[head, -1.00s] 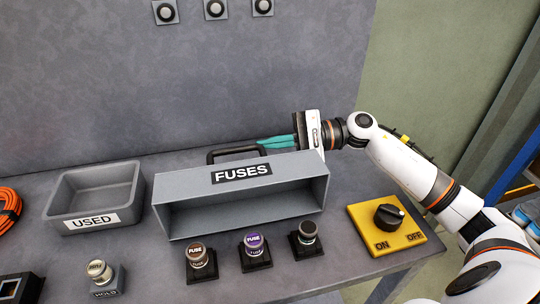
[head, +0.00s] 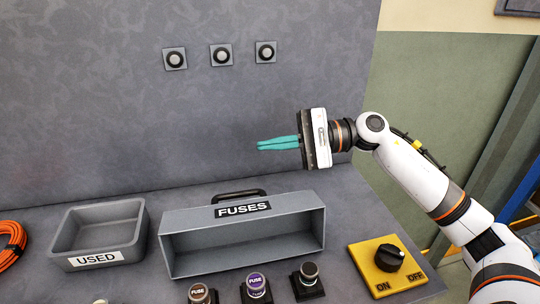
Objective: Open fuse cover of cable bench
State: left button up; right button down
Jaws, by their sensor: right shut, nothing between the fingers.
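The grey fuse cover (head: 180,218), labelled FUSES, stands on the bench behind the row of fuses, with its hollow side facing me. Its black handle (head: 239,195) is at the back, behind the label. Several fuses are uncovered in front of it: one with a brown top (head: 199,293), one with a purple top (head: 256,283) and one with a dark top (head: 308,273). My right gripper (head: 260,146) is shut and empty, its teal fingers pointing left, up above the handle and clear of it. My left gripper is not in view.
A grey USED bin (head: 98,212) stands left of the cover, with an orange cable coil (head: 12,243) at the far left. A yellow ON/OFF switch (head: 388,263) sits at the right. Round wall buttons (head: 221,55) are on the grey back panel.

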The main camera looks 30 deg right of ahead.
aim_at(181, 231)
jog(key=k+l, duration=0.1)
jog(key=l, duration=0.35)
jog(key=k+l, duration=0.1)
jog(key=l, duration=0.4)
jog(key=k+l, duration=0.15)
jog(key=l, duration=0.3)
